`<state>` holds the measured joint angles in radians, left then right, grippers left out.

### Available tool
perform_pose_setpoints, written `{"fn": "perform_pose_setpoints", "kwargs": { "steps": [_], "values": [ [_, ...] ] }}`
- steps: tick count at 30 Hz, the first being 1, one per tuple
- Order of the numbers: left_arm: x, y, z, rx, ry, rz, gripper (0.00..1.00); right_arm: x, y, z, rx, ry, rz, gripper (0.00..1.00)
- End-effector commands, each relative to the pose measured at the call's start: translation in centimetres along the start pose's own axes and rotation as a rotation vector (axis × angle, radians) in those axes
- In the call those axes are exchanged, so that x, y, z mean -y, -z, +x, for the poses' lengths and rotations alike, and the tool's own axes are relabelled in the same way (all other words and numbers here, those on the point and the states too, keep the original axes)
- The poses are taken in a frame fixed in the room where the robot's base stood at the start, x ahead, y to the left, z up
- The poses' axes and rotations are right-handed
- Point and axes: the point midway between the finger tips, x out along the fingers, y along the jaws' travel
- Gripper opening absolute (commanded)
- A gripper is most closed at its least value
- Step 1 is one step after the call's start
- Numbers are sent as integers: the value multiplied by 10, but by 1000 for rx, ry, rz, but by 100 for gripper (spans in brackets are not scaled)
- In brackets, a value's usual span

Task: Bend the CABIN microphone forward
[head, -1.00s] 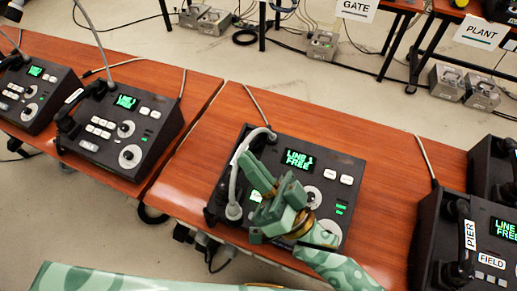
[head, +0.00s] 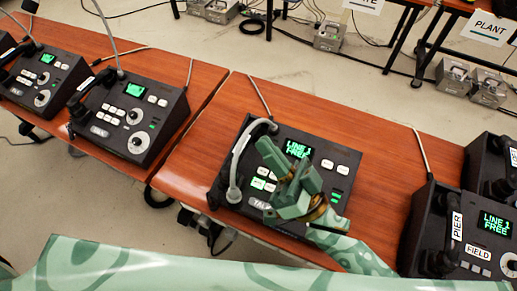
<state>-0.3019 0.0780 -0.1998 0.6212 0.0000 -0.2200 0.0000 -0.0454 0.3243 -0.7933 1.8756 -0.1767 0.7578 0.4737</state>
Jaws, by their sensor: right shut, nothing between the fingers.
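The middle paging phone (head: 341,163) is a black desk unit on the wooden table, its screen reading LINE 1 FREE. Its grey gooseneck microphone (head: 237,158) arches from the back left corner and bends forward, its head (head: 233,195) low over the front left of the panel. No CABIN label is readable on this unit. My right gripper (head: 269,152), green, is shut and empty above the panel, just right of the microphone's neck and seemingly apart from it. It hides part of the keys and dial. My left gripper is out of view.
Phones labelled PIER (head: 457,226) and FIELD stand at the right. The wooden tabletop (head: 385,150) between the middle and right phones is clear.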

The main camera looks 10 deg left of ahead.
Motion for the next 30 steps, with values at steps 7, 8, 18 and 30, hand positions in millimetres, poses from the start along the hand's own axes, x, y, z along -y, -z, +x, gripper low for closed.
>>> {"fn": "perform_pose_setpoints", "kwargs": {
  "steps": [7, 8, 18, 30],
  "values": [
    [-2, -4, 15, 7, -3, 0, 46, -1, -5, -60, 3, -4, 4, 0],
    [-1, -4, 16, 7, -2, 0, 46, 0, -5, -64, 3, -4, 3, 0],
    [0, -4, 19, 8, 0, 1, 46, 1, -2, -86, -3, -1, 2, 0],
    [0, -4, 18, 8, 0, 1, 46, 1, -2, -85, -3, 0, 2, 0]
  ]
}}
